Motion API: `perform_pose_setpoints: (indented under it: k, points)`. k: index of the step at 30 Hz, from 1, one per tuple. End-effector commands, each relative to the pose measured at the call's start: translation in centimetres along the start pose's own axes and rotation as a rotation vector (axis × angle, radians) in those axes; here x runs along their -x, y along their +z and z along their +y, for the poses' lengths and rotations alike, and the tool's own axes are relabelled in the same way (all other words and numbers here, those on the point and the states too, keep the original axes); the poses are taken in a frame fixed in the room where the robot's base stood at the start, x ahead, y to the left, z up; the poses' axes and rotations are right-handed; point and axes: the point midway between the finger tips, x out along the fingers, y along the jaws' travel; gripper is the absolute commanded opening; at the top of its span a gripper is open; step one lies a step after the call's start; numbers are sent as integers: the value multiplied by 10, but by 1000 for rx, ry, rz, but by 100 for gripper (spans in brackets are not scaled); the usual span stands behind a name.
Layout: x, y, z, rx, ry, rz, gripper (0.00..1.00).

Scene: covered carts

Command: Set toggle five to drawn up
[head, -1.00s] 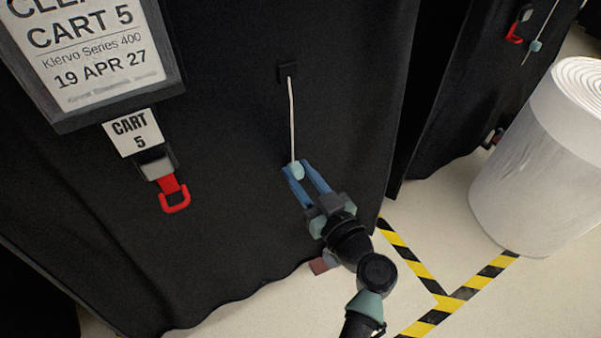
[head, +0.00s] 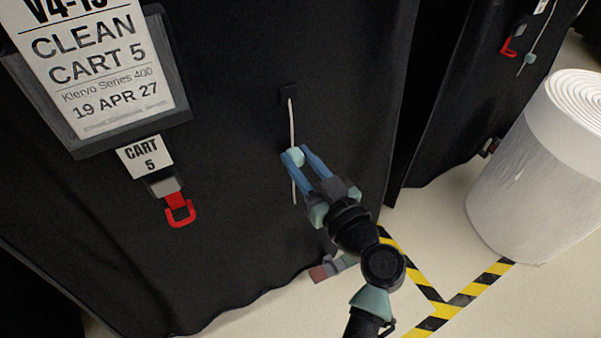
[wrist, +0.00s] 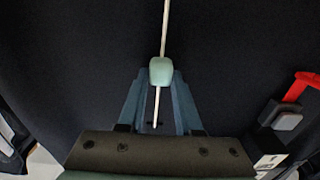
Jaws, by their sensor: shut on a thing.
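Toggle five is a pale teal bead (head: 295,157) on a white cord (head: 291,120) that hangs from a small black tab (head: 289,94) on the black cover of cart 5. My gripper (head: 297,156) is shut on the toggle. The toggle sits partway along the cord, with a short free tail of cord (head: 294,188) below it. In the wrist view the toggle (wrist: 161,71) is between my fingertips, with cord running above it and a tail (wrist: 156,108) hanging between the blue fingers.
A red pull loop (head: 180,210) hangs under the "CART 5" tag (head: 145,156) to the left. A large white roll (head: 520,185) stands on the floor at right, near yellow-black tape (head: 430,318). Another covered cart with its own toggle (head: 530,58) is behind.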

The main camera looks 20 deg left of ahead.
Motion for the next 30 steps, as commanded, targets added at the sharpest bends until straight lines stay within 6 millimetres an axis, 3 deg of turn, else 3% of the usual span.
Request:
perform_pose_setpoints:
  k: [1, 4, 15, 16, 20, 30]
  points:
    - [0, -17, 0, 5, -1, 5, 0]
    - [0, -28, 0, 3, 0, 4, 0]
    - [0, -31, 0, 0, 0, 4, 0]
    - [0, -31, 0, 0, 0, 4, 39]
    - [0, -31, 0, 0, 0, 3, 62]
    - [2, -30, 0, 0, 1, 2, 65]
